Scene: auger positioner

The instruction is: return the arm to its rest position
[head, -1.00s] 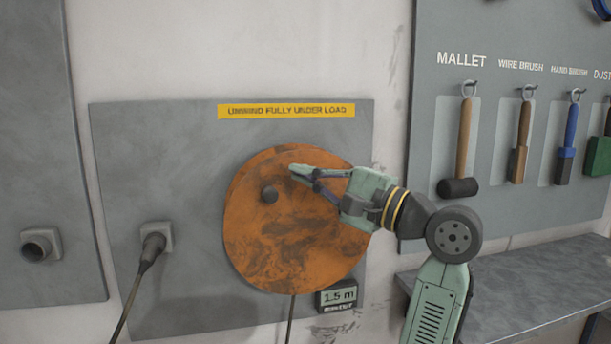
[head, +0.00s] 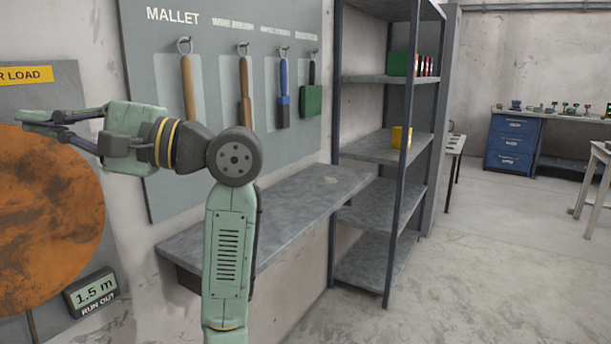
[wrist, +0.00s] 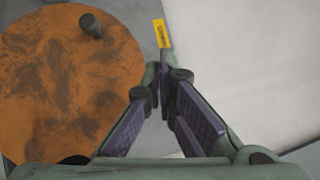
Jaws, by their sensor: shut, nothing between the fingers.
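My gripper (head: 35,123) is shut and empty. It points left in the head view, in front of the wall panel with the rusty orange disc. My arm is bent, with the forearm level and the link below it upright. The orange disc (head: 45,220) is cut off by the left edge of the head view. In the wrist view the disc (wrist: 60,100) lies to the left of my gripper (wrist: 163,75), with its dark knob (wrist: 90,24) near the top. My fingers appear apart from both disc and knob.
A grey bench (head: 290,215) runs along the wall right of my arm. Above it a tool board (head: 222,130) holds several hanging tools. A metal shelf unit (head: 365,208) stands beyond. Open floor (head: 490,270) lies to the right.

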